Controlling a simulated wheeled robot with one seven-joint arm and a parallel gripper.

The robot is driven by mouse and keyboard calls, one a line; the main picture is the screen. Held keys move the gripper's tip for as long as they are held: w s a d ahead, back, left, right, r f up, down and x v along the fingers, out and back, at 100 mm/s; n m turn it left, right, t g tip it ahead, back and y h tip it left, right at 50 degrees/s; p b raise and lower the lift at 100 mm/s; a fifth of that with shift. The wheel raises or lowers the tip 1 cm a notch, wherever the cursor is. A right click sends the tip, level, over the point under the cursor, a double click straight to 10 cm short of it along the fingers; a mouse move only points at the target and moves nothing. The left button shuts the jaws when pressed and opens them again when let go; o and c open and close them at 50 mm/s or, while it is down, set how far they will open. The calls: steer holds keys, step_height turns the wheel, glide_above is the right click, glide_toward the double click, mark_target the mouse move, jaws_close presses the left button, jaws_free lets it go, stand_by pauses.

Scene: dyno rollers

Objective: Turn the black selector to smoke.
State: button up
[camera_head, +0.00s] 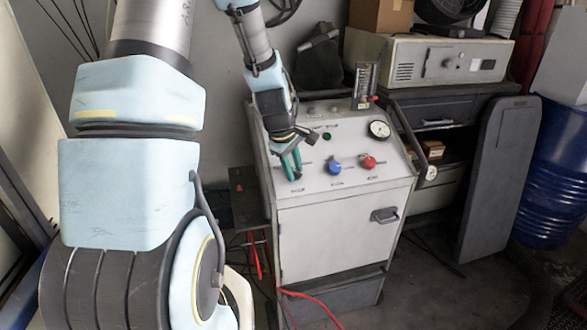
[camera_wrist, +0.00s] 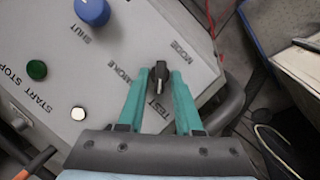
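The black selector (camera_wrist: 161,80) is on the sloped light-grey panel (camera_wrist: 95,65) in the wrist view. Printed labels around it read SMOKE to its left, TEST below it and MODE to its upper right. Its long grip runs roughly up and down in the picture; I cannot tell which end is the pointer. My gripper (camera_wrist: 159,74) has its two teal fingers on either side of the selector, with a narrow gap visible at each side. In the head view my gripper (camera_head: 291,164) reaches down to the panel's left part and mostly hides the selector.
A blue knob (camera_head: 335,168), a red knob (camera_head: 369,162) and a round gauge (camera_head: 379,129) are to the right on the panel. A green button (camera_wrist: 37,70) and a white button (camera_wrist: 78,113) are nearby. A dark handle bar (camera_wrist: 233,105) runs along the panel edge.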

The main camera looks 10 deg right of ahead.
jaws_close()
steer(key=shift+m, duration=0.3)
steer(key=shift+d+r+m+g+y+p, duration=0.15)
steer(key=shift+m+g+y+p, duration=0.25)
steer(key=shift+m+p, duration=0.35)
steer(key=m+y+p, duration=0.1)
steer(key=m, duration=0.2)
steer(key=shift+w+d, duration=0.15)
steer(key=m+y, duration=0.1)
steer(key=m, duration=0.3)
steer(key=shift+d+m+g+y+p, duration=0.2)
steer(key=shift+m+g+y+p, duration=0.1)
steer(key=shift+y, duration=0.1)
steer(key=m+y, duration=0.1)
steer(key=m, duration=0.1)
steer(key=m+y, duration=0.1)
steer(key=m, duration=0.1)
steer(key=shift+d+m, duration=0.2)
steer(key=shift+m, duration=0.15)
